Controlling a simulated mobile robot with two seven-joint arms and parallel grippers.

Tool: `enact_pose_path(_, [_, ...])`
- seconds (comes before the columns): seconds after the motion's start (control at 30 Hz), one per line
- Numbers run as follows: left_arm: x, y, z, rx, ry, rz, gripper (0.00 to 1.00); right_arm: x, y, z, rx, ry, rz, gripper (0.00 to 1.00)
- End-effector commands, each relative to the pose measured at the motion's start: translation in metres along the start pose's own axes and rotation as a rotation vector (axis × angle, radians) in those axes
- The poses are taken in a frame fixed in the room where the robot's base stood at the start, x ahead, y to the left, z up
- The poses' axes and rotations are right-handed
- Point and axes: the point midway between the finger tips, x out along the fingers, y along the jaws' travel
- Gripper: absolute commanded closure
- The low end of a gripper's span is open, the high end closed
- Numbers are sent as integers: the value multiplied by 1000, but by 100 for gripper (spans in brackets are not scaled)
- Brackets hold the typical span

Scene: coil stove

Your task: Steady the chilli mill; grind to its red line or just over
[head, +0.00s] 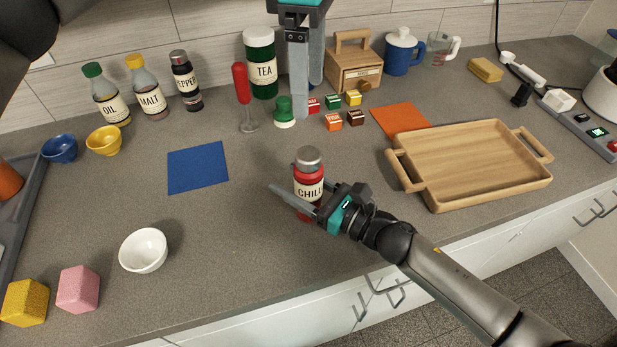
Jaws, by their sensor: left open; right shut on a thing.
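The chilli mill (309,166) stands upright on the counter, with a grey cap, red body and cream label reading CHILI. My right gripper (303,192) is shut on its lower body, one finger across the front; the other finger is mostly hidden. My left gripper (308,100) is open and empty, pointing down above and behind the mill, apart from its cap. I cannot make out a separate red line on the mill.
A wooden tray (408,184) lies to the right, a blue mat (198,167) to the left. A white bowl (143,250) is at front left. Small boxes (333,122), a green-capped shaker (285,112) and a red-handled utensil (241,84) stand behind the mill.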

Motion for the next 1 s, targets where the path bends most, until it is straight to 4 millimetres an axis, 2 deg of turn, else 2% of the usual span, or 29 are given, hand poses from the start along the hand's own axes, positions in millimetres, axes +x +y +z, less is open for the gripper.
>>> enact_pose_path(0.1, [0,0,0,0,0,0,19,0,0,0,1,0,0,97])
enact_pose_path(0.13, [0,0,0,0,0,0,19,0,0,0,1,0,0,37])
enact_pose_path(0.4, [0,0,0,-1,0,0,19,0,0,0,0,0,0,7])
enact_pose_path(0.43, [0,0,0,-1,0,0,19,0,0,0,0,0,0,4])
enact_pose_path(0.77, [0,0,0,-1,0,0,19,-4,0,0,0,0,-1,4])
enact_pose_path(0.87, [0,0,0,0,0,0,19,-14,0,-1,1,2,-1,4])
enact_pose_path(1.0, [0,0,0,0,0,0,19,-37,0,-2,2,3,-1,4])
